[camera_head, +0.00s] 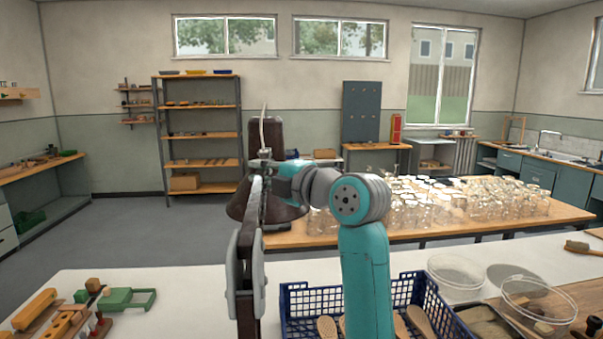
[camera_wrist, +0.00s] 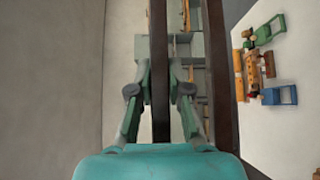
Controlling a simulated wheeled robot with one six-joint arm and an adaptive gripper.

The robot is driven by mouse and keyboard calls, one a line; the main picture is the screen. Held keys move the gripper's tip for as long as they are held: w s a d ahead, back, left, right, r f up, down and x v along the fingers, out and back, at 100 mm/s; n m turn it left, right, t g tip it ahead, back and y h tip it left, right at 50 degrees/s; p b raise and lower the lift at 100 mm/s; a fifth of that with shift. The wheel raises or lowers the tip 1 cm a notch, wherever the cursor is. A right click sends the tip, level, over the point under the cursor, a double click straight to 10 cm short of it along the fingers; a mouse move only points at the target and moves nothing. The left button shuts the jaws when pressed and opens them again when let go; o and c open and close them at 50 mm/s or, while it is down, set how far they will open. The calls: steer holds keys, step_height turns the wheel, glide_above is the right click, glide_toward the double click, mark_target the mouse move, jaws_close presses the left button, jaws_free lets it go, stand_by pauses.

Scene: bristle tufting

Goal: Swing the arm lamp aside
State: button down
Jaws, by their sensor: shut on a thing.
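The arm lamp (camera_head: 248,302) stands at the front of the white worktop, its dark brown arm rising upright left of my arm. A dark conical shade (camera_head: 238,205) shows behind the upper arm, partly hidden by it and my wrist. My gripper (camera_head: 265,162) is at the upper part of the lamp's arm. In the wrist view my gripper (camera_wrist: 160,80) has its fingers on either side of one dark lamp bar (camera_wrist: 159,25), closed on it. A second dark bar (camera_wrist: 222,90) runs to the right of the fingers. The exact contact is hard to see.
A blue basket (camera_head: 300,298) with wooden brush pieces sits beside my arm. Clear round dishes (camera_head: 455,272) stand to its right. Green and yellow fixtures (camera_head: 120,298) lie at the left. A table (camera_head: 420,235) full of glass jars stands behind. The worktop left of the lamp is partly bare.

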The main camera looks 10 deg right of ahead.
steer(key=a+n+g+y, duration=0.1)
steer(key=a, duration=0.2)
steer(key=a+g+y, duration=0.1)
steer(key=a, duration=0.1)
steer(key=shift+s+a+n, duration=0.1)
steer(key=shift+a+n, duration=0.3)
steer(key=c, duration=1.1)
jaws_free()
steer(key=v, duration=1.2)
